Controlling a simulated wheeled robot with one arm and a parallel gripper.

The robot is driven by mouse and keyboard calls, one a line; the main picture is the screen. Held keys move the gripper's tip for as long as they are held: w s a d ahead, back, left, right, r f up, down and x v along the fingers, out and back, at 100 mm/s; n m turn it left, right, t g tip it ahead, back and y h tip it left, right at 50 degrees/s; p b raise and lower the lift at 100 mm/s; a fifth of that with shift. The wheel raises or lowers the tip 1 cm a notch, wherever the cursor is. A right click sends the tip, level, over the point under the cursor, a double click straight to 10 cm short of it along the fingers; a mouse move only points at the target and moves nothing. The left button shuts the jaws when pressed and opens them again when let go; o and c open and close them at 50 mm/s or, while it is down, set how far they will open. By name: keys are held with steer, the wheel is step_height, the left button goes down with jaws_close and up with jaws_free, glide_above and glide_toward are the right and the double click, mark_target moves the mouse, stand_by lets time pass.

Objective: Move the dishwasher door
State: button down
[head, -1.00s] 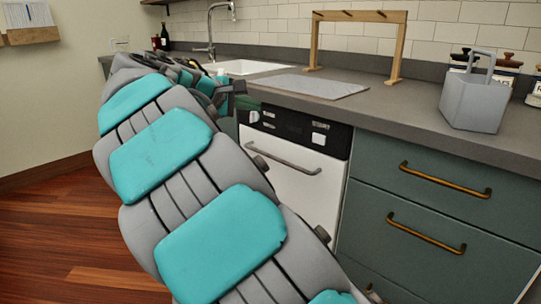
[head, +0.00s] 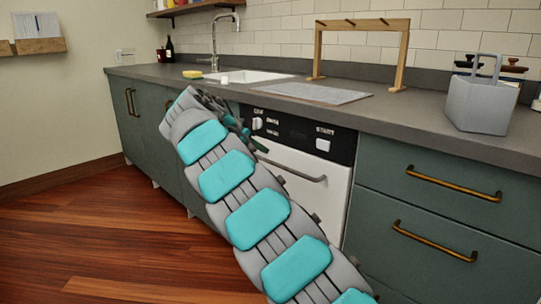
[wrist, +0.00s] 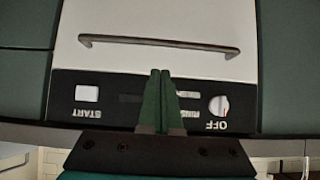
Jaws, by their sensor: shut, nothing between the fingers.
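The dishwasher door (head: 307,200) is white with a grey bar handle (head: 291,166) and stands upright, closed, under the counter. A black control panel (head: 294,134) with a knob and a START button runs above it. In the wrist view the picture is upside down, showing the door (wrist: 160,20), the handle (wrist: 158,42) and the panel (wrist: 110,97). My gripper (wrist: 160,75) is shut and empty, its green fingertips in front of the panel and apart from the handle in that picture. In the head view my gripper (head: 258,147) is partly hidden by my arm.
Green drawers (head: 440,205) with brass handles flank the door on the right, and green cabinets (head: 150,130) on the left. The counter (head: 420,110) holds a grey caddy (head: 481,103), a wooden rack (head: 400,60) and a mat (head: 312,93). The wooden floor (head: 100,230) is clear at left.

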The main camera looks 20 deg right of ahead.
glide_toward(287, 164)
steer(key=x, duration=0.4)
steer(key=shift+w+d+f+p, duration=0.1)
steer(key=shift+w+d+p, duration=0.1)
steer(key=shift+d+p, duration=0.1)
steer(key=shift+a, duration=0.1)
steer(key=s+a+f+h+b, duration=0.2)
steer(key=s+a+b, duration=0.3)
steer(key=a+b, duration=0.4)
steer(key=shift+s+a+t, duration=0.25)
steer(key=shift+a+t, duration=0.15)
steer(key=shift+a, duration=0.05)
